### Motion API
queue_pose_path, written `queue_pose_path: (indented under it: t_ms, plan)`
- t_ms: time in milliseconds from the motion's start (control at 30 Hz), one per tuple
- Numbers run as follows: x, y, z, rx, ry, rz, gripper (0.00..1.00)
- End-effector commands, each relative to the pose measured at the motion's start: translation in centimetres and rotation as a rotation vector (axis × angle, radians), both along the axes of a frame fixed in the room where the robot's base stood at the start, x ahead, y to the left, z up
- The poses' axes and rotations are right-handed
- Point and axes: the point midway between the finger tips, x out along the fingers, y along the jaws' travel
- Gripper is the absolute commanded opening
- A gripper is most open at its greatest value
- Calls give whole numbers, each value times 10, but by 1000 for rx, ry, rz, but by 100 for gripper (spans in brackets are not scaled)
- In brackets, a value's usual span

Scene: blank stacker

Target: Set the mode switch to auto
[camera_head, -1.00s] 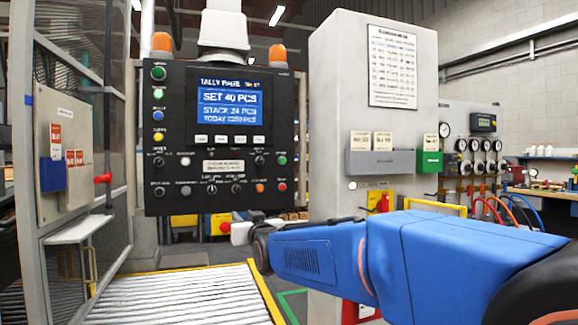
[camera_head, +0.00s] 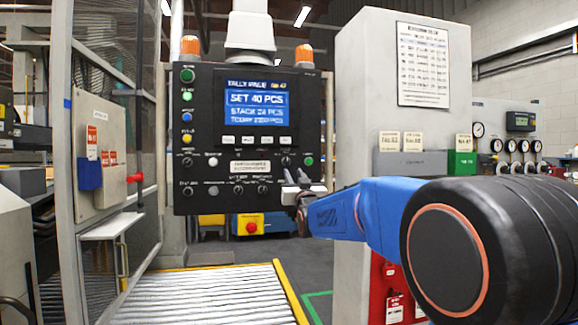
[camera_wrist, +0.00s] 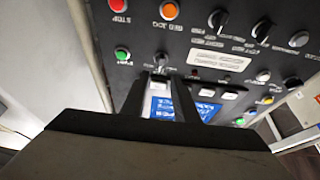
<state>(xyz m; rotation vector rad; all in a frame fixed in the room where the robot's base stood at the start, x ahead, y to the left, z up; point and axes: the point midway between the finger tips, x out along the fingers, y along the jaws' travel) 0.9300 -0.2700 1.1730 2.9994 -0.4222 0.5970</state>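The black control panel (camera_head: 222,176) faces me with several rotary switches. Its labels are too small to read, so I cannot tell for sure which is the mode switch. My gripper (camera_head: 297,177) is at the panel's lower right, just below a rotary switch (camera_head: 286,161) beside a green button. In the wrist view, where the panel appears upside down, that switch (camera_wrist: 160,62) lies just beyond the fingertips of my gripper (camera_wrist: 160,76). The fingers are a little apart with panel showing between them, and hold nothing. I cannot tell whether they touch the switch.
A red stop button (camera_wrist: 118,5) and an orange button (camera_wrist: 168,10) lie close to the fingers. A roller conveyor (camera_head: 200,300) runs below the panel. A grey cabinet (camera_head: 365,90) stands to the right, a mesh guard frame (camera_head: 62,130) to the left.

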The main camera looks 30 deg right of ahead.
Motion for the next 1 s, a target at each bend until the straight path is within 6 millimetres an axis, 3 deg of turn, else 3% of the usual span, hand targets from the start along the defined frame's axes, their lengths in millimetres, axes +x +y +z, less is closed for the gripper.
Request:
queue_pose_path:
  t_ms: [200, 500, 967, 1000]
  plan:
    - [36, -10, 14, 0, 1, 0, 27]
    - [72, -21, 30, 0, 1, 0, 27]
    - [81, -23, 35, 0, 0, 0, 27]
    - [81, -23, 35, 0, 0, 0, 20]
